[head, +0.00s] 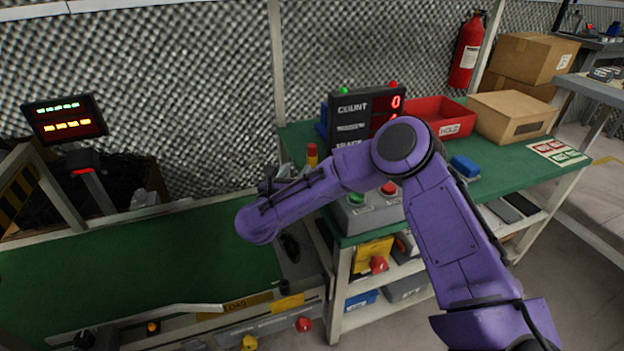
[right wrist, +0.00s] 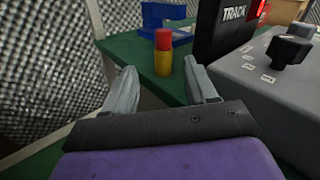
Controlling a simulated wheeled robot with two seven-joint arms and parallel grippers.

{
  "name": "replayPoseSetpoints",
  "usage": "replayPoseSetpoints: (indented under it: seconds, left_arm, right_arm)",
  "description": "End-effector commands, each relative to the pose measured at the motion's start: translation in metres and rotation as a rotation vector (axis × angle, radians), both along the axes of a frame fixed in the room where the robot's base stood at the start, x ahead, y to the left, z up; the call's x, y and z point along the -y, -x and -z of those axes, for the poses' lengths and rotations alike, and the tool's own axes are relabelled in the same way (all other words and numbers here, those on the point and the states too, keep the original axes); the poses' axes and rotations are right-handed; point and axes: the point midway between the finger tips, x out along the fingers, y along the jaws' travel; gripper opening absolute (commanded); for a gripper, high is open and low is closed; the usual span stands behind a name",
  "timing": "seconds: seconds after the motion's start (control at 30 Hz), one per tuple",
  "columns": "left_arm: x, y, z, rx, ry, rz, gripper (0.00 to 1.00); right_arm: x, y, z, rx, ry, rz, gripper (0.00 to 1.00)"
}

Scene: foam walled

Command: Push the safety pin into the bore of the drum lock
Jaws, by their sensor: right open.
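A short upright cylinder, yellow below and red on top (head: 312,155), stands on the green bench; it also shows in the right wrist view (right wrist: 163,58). I cannot tell whether it is the safety pin. My right gripper (head: 283,173) is mostly hidden behind my purple forearm in the head view. In the right wrist view its two grey fingers (right wrist: 163,68) are wide apart and empty, with the cylinder beyond them, seen through the gap. I cannot make out the drum lock or its bore. My left gripper is not in view.
A grey control box (right wrist: 265,75) with a black knob stands right of the fingers. Behind it is a black count display (head: 352,108). A red bin (head: 440,112) and a cardboard box (head: 512,115) stand farther right. A green conveyor (head: 130,270) lies left.

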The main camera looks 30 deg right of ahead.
Motion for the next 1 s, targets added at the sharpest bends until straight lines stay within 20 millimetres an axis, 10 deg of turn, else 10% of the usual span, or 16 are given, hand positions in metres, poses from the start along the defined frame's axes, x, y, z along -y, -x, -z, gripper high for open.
replayPoseSetpoints:
  seconds: [0.7, 1.0]
  left_arm:
    - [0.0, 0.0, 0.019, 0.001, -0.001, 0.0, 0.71]
    - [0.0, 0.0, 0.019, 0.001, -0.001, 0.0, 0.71]
  right_arm:
    - [0.091, -0.062, -0.009, 0.15, -0.092, 0.072, 0.57]
    - [0.095, -0.065, -0.01, 0.148, -0.092, 0.07, 0.47]
